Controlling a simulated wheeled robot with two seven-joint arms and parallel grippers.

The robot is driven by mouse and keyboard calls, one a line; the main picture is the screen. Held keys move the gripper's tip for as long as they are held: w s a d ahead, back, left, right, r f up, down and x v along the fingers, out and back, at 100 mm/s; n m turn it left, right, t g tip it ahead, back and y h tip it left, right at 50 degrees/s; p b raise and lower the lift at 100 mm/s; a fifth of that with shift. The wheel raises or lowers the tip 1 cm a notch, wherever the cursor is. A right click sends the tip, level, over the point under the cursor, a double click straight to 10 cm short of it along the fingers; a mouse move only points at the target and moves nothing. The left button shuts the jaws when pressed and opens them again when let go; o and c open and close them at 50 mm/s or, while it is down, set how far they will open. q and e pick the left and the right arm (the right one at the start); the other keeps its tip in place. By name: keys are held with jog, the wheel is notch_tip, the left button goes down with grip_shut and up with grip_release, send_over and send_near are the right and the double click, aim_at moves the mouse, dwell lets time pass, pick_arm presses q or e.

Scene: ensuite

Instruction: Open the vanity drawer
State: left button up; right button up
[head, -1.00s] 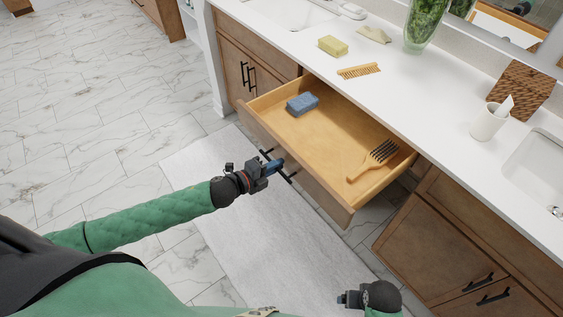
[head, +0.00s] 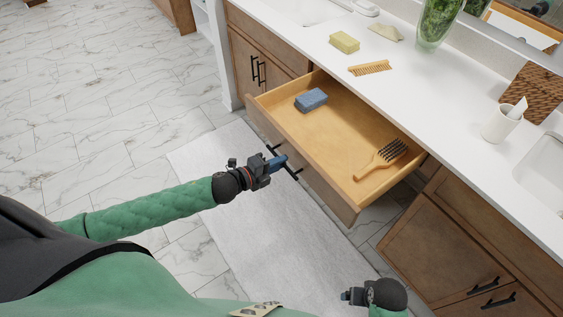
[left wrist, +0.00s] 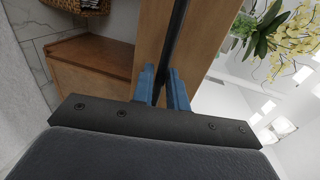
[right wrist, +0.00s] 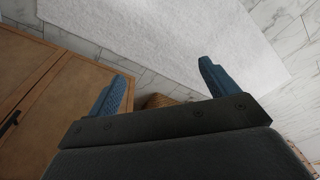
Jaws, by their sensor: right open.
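The wooden vanity drawer (head: 335,185) is pulled well out from under the white counter. It holds a blue sponge (head: 311,99) and a wooden hairbrush (head: 382,160). Its black bar handle (head: 293,175) is on the front panel. My left gripper (head: 279,163) is at this handle. In the left wrist view, the handle bar (left wrist: 176,40) runs between the blue fingers (left wrist: 162,88), which are closed about it. My right gripper (head: 345,297) is low in front of the vanity, apart from the drawer. The right wrist view shows its fingers (right wrist: 162,80) wide apart and empty.
The counter (head: 420,95) carries a yellow soap bar (head: 344,42), a wooden comb (head: 370,68), a plant vase (head: 438,22) and a white cup (head: 502,124). Closed cabinet doors (head: 435,240) stand right of the drawer. A white mat (head: 235,180) and open tiled floor lie in front.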

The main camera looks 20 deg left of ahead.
pick_arm(q)
jog(key=b+v, duration=0.1)
jog(key=v, duration=0.5)
jog(key=shift+s+a+b, duration=0.2)
jog(key=shift+s+b, duration=0.05)
jog(key=shift+b, duration=0.15)
pick_arm(e)
notch_tip(320, 180, up, 9)
jog(key=s, duration=0.2)
jog(key=shift+d+r, duration=0.15)
jog(key=shift+s, duration=0.1)
